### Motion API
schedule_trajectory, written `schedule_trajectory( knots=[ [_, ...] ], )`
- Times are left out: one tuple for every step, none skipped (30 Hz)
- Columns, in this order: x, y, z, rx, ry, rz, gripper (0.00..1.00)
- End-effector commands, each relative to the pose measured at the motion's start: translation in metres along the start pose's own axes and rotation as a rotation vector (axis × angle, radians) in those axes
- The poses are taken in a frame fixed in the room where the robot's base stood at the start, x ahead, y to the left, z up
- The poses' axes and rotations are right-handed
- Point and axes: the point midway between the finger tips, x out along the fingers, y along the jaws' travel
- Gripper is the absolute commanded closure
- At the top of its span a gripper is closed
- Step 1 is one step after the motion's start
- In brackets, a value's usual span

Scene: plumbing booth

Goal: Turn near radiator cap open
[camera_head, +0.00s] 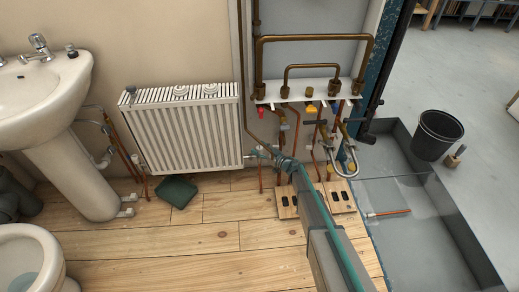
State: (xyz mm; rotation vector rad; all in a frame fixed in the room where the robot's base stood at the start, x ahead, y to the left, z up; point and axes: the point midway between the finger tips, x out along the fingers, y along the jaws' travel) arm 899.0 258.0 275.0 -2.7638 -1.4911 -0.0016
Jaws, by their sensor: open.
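The white radiator (188,137) is fixed to the wall left of centre. A small light valve fitting (247,157) shows at its lower right corner, on the side nearer my arm. My gripper (261,152) is at this corner, just right of the fitting, with its fingers pointing left towards it. It is open, but the fingers are small and dark, so I cannot tell whether they are around the cap or beside it. The cap itself is not clearly visible. Another small valve (139,162) shows at the radiator's lower left.
Copper pipes with coloured valves (311,108) stand close behind and right of my gripper. A dark green object (178,191) lies on the wooden floor below the radiator. A sink (45,85) stands left. A black bucket (437,134) stands right.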

Motion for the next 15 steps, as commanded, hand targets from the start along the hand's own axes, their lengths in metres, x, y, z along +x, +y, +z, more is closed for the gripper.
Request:
schedule_trajectory(
  knots=[
    [0.0, 0.0, 0.0, 0.0, 0.0, 0.0, 0.36],
    [0.0, 0.0, 0.0, 0.0, -0.001, 0.0, 0.36],
    [0.0, 0.0, 0.0, 0.0, -0.001, 0.0, 0.36],
    [0.0, -0.001, 0.0, 0.0, -0.001, 0.0, 0.36],
    [0.0, -0.001, 0.0, 0.0, -0.001, 0.0, 0.36],
    [-0.001, -0.001, 0.0, 0.0, -0.001, 0.0, 0.36],
    [-0.001, -0.001, 0.0, 0.0, -0.001, -0.001, 0.36],
    [-0.001, -0.001, 0.0, -0.001, -0.001, -0.001, 0.36],
    [-0.001, -0.001, -0.001, -0.001, -0.001, -0.001, 0.36],
    [-0.001, -0.001, -0.002, -0.001, -0.001, -0.001, 0.36],
    [-0.001, -0.001, -0.004, -0.001, -0.001, -0.001, 0.36],
    [-0.001, -0.001, -0.007, -0.001, -0.001, -0.001, 0.36],
    [-0.001, -0.002, -0.01, -0.002, -0.001, -0.001, 0.36],
    [-0.001, -0.002, -0.014, -0.002, -0.001, 0.0, 0.36],
    [-0.001, -0.002, -0.02, -0.002, 0.0, 0.0, 0.36]
  ],
)
